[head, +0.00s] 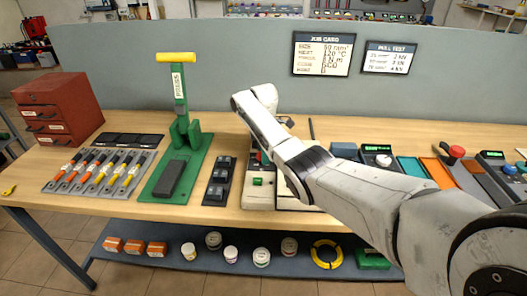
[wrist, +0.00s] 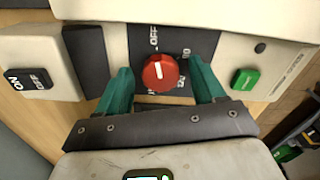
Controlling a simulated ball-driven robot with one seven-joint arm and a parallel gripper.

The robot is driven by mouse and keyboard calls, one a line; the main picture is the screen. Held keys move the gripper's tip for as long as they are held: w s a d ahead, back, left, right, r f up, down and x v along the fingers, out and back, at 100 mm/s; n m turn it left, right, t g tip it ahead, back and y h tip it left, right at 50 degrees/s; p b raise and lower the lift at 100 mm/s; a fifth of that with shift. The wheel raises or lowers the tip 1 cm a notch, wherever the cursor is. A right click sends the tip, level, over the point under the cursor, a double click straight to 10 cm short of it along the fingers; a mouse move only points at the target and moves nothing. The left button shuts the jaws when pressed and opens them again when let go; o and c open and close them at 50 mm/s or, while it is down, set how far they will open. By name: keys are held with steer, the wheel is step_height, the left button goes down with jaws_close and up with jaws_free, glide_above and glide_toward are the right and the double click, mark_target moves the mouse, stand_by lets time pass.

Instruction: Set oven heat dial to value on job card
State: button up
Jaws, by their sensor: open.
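The oven's red heat dial (wrist: 160,72) sits on a dark scale plate in the wrist view. Its white mark runs nearly upright in the picture, toward the OFF label; other numbers are partly hidden. My gripper (wrist: 160,66) is open, its green fingers on either side of the dial with gaps showing; I cannot tell how deep they reach. In the head view the oven (head: 259,200) is on the bench, and my arm hides much of it and my gripper. The job card (head: 322,54) on the back panel appears to read HEAT 120 °C.
A green button (wrist: 245,79) is on the oven face right of the dial. An ON/OFF switch (wrist: 30,79) is on a pale unit at left. A green press (head: 179,130) and a dark tray (head: 219,181) stand left of the oven; several devices crowd the right.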

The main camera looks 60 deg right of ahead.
steer(key=shift+c, duration=0.3)
steer(key=c, duration=1)
